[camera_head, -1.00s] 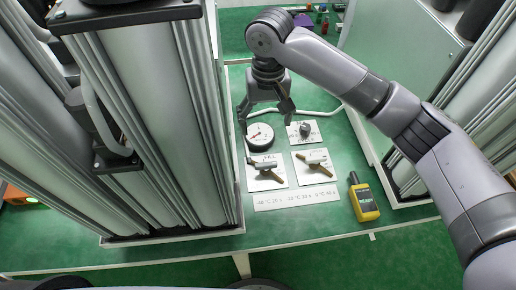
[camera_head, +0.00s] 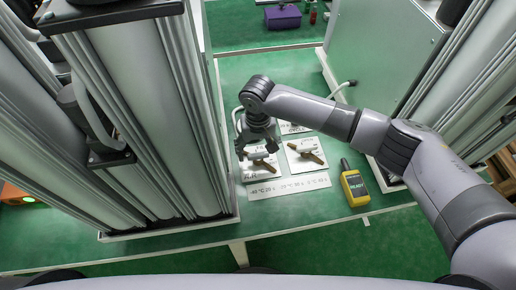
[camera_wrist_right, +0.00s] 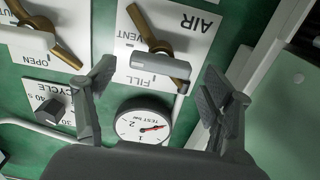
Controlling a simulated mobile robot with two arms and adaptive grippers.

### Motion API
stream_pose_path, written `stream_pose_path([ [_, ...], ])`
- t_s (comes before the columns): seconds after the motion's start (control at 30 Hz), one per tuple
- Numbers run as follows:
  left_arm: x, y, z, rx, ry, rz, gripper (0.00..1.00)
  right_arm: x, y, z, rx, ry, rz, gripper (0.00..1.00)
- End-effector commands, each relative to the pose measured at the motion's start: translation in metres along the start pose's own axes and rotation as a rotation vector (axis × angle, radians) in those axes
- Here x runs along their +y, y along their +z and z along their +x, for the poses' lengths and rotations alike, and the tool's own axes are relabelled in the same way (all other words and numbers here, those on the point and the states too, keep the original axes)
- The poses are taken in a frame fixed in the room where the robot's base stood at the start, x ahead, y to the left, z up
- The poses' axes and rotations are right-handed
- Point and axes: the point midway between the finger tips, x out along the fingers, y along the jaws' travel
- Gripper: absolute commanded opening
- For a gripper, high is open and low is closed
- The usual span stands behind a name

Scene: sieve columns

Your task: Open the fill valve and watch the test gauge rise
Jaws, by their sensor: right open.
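The fill valve (camera_head: 265,161) is on a white plate marked FILL, VENT and AIR, with a brown lever and a grey bar handle. In the right wrist view the valve (camera_wrist_right: 160,64) lies between the fingertips, its lever slanting. My right gripper (camera_head: 257,150) is open above the plate; no contact is visible. The white round test gauge (camera_wrist_right: 143,121) shows in the wrist view near the gripper's palm. Its red needle points right and slightly up in the picture; the reading is not clear. In the head view the gripper hides the gauge. My left gripper is out of view.
A second lever valve (camera_head: 307,154) stands close to the right, and a cycle knob (camera_wrist_right: 51,112) shows in the wrist view. A yellow handheld meter (camera_head: 354,186) lies further right. Tall grey columns (camera_head: 150,120) stand close on the left. A label strip (camera_head: 289,187) lies in front.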

Motion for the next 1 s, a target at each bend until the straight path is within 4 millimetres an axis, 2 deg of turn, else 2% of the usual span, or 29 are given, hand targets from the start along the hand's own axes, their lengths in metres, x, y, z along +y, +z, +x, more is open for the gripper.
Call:
stream_pose_path([
  [0.13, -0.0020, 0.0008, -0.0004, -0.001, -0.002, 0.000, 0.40, 0.0004, 0.0002, 0.0077, 0.000, 0.001, 0.000, 0.75],
  [0.4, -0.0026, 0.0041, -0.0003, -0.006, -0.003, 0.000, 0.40, 0.0002, 0.0001, 0.0084, 0.000, 0.001, 0.000, 0.74],
  [1.0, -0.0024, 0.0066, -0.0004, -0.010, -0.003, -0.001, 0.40, 0.0004, 0.0000, 0.0080, 0.000, 0.001, 0.000, 0.34],
])
